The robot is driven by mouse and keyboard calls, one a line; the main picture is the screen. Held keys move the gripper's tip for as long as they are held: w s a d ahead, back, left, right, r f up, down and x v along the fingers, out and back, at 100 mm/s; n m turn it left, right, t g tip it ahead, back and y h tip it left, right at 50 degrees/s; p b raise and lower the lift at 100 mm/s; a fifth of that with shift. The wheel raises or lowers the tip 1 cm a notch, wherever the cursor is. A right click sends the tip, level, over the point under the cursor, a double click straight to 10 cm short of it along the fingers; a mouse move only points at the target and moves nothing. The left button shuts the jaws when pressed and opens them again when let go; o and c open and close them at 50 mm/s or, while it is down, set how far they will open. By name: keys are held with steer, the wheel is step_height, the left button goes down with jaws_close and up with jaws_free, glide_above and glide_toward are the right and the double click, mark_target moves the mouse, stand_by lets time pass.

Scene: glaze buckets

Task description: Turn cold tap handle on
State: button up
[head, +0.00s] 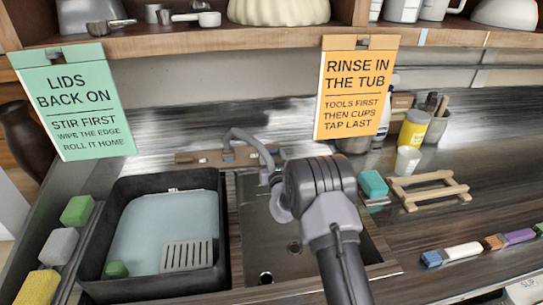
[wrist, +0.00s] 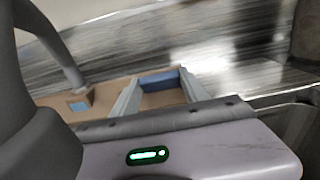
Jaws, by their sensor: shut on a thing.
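The curved grey tap spout (head: 245,142) rises from a brown backplate (head: 190,157) behind the sink (head: 258,225). In the wrist view, my gripper (wrist: 159,77) has its two pale fingers on either side of a blue bar, the cold tap handle (wrist: 158,79). It is shut on this handle. A blue square mark (wrist: 78,106) shows on the brown backplate to its left, near the spout (wrist: 52,45). I see no running water.
A black tub (head: 105,270) with pale liquid stands left of the sink. A shelf (head: 220,40) with hanging signs spans above.

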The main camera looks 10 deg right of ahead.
steer(key=shift+d+n+y, duration=0.1)
steer(key=shift+n+y, duration=0.3)
steer(key=shift+y, duration=0.1)
steer(key=shift+c, duration=0.2)
steer(key=shift+d+n+y, duration=0.1)
steer(key=shift+n+y, duration=0.5)
steer(key=shift+n, duration=0.3)
steer(key=n+y, duration=0.1)
steer(key=n, duration=0.1)
steer(key=n+g+y, duration=0.1)
steer(key=n+y, duration=0.1)
steer(key=n+g+y, duration=0.1)
steer(key=shift+w+d+n+y+b, duration=0.1)
steer(key=shift+d+n+y+b, duration=0.2)
steer(key=shift+n+y+b, duration=0.1)
steer(key=shift+w+d+r+n+g+y, duration=0.1)
steer(key=shift+n+g+y, duration=0.85)
steer(key=shift+n, duration=0.45)
steer(key=shift+r+n+g+y, duration=0.1)
steer(key=shift+n+g+y, duration=0.65)
steer(key=shift+n+g, duration=0.5)
steer(key=shift+n, duration=0.35)
steer(key=o, duration=1.4)
